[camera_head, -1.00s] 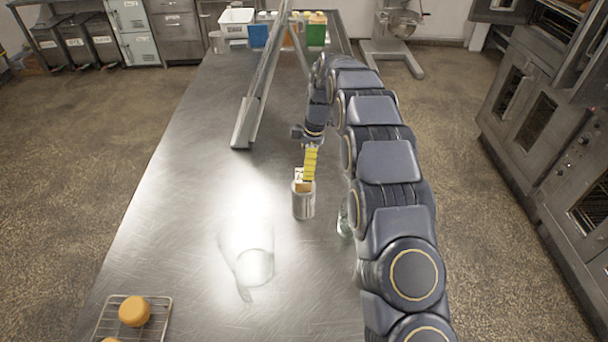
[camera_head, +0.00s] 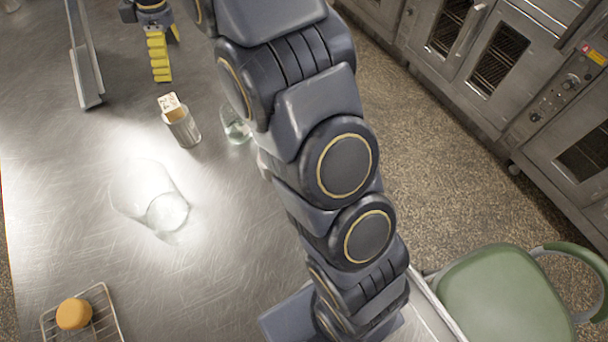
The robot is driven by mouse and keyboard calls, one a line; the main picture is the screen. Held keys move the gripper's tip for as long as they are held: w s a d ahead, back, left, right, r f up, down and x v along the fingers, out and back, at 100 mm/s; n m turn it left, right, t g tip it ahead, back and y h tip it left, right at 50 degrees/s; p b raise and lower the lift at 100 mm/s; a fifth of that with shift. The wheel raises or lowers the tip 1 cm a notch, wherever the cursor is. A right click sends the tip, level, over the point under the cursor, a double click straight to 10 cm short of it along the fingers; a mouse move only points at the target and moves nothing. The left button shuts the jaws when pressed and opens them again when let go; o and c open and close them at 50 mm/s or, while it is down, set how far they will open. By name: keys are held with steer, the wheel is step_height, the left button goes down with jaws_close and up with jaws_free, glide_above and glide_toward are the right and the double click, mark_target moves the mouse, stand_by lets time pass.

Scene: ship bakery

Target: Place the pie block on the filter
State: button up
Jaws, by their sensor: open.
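A small tan block with a pale, dark-marked face (camera_head: 170,104), which looks like the pie block, sits slightly tilted on top of a metallic cylinder (camera_head: 184,132). This cylinder may be the filter, but I cannot tell for sure. The block's underside is hidden in the cylinder's mouth. My gripper (camera_head: 168,60) has yellow ribbed fingers and is open. It is behind and above the block in the picture, with a visible gap, and nothing shows between the fingers.
A clear glass (camera_head: 236,128) stands right of the cylinder, close to my arm. A large clear vessel (camera_head: 150,190) is at front left in glare. A wire rack (camera_head: 103,298) holds an orange round item (camera_head: 74,313). A metal bar (camera_head: 88,75) rises at back left. A green chair (camera_head: 505,300) is at right.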

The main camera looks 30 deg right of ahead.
steer(key=s+d+m, duration=0.2)
steer(key=s+m, duration=0.2)
steer(key=s, duration=0.7)
steer(key=s+d+m+h, duration=0.1)
steer(key=s+m, duration=0.4)
steer(key=s, duration=0.6)
steer(key=s+d+r+m+g, duration=0.1)
steer(key=s+m, duration=0.3)
steer(key=s, duration=0.7)
steer(key=shift+s+d+m+h, duration=0.3)
steer(key=shift+s+d, duration=0.05)
steer(key=shift+d, duration=0.5)
steer(key=shift+r, duration=0.1)
